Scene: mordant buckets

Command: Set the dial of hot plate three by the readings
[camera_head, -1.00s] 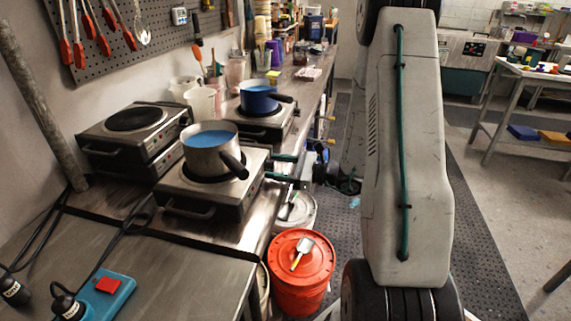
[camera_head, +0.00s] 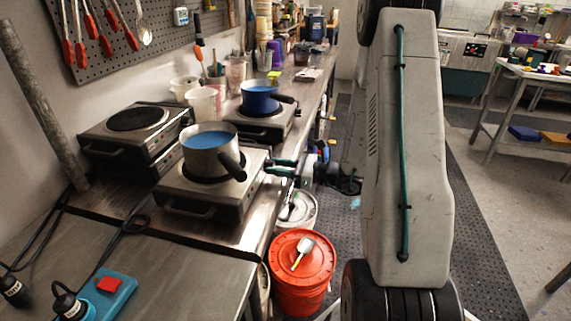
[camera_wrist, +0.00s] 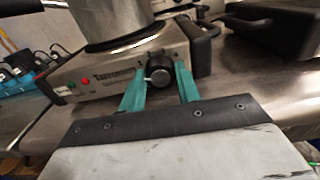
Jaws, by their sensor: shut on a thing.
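A hot plate (camera_head: 212,190) with a steel pot of blue liquid (camera_head: 211,151) on it stands near the front of the bench. In the head view my gripper (camera_head: 279,168) reaches the right side of this hot plate. The dial is hidden there. Which hot plate is number three cannot be told.
A blue pot (camera_head: 259,97) sits on another hot plate (camera_head: 262,124) behind. Empty stacked hot plates (camera_head: 136,134) stand at the left. A red bucket (camera_head: 302,262) with a scoop on its lid stands below the bench edge. A blue power strip (camera_head: 106,297) lies in front.

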